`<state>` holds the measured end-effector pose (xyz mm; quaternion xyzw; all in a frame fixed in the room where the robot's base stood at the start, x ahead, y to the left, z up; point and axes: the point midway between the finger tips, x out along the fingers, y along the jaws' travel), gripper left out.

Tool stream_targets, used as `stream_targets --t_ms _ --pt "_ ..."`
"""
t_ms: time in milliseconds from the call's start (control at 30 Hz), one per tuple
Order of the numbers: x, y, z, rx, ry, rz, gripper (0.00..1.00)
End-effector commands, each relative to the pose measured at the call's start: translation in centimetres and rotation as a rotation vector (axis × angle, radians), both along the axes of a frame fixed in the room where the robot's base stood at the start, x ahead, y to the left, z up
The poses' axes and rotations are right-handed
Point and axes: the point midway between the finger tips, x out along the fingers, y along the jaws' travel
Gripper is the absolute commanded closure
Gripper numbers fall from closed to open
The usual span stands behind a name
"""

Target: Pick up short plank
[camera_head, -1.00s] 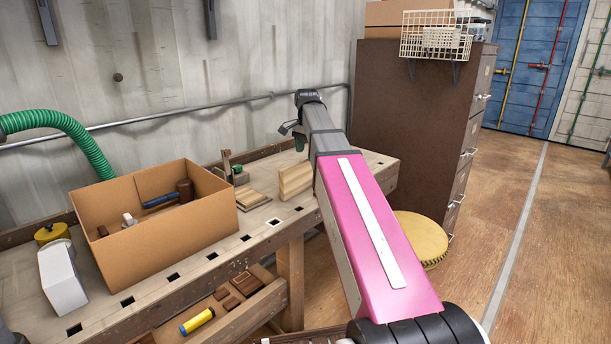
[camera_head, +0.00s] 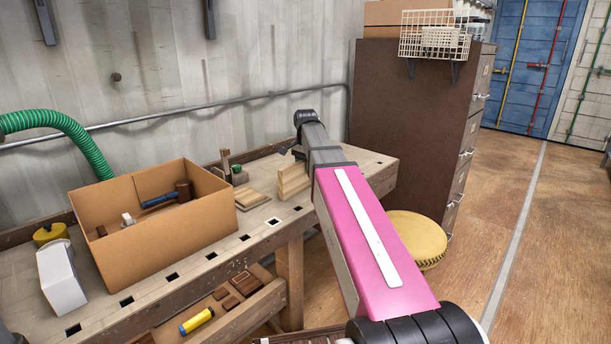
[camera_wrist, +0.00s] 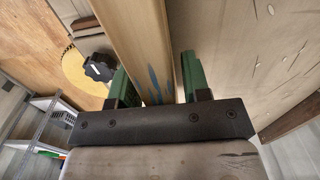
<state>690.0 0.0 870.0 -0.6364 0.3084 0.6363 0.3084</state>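A pale wooden plank (camera_head: 291,183) stands on edge on the workbench, just left of my arm in the head view. I take it for the short plank. In the wrist view the plank (camera_wrist: 140,45), with a blue mark on its face, runs between the two green fingers of my gripper (camera_wrist: 158,85). The fingers are open on either side of it, with a narrow gap visible on the right. In the head view the fingertips are largely hidden behind the plank and my arm.
The workbench (camera_head: 238,252) also holds a cardboard box (camera_head: 170,240) with a mallet (camera_head: 168,198), and small flat boards (camera_head: 250,199) left of the plank. A brown cabinet (camera_head: 410,125) and a round yellow stool (camera_head: 416,232) stand to the right. The wall is close behind.

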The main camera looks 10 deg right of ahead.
Motion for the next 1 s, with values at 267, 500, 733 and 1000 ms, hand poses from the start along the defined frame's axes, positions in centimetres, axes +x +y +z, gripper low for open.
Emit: stream_targets --t_ms 267,500,733,1000 --pt "0.0 0.0 0.0 0.000 0.000 0.000 1.00" --pt "0.0 0.0 0.3 0.000 0.000 0.000 1.00" --pt "0.1 0.0 2.0 0.000 -0.002 0.000 1.00" --pt "-1.0 3.0 5.9 0.000 -0.002 0.004 1.00"
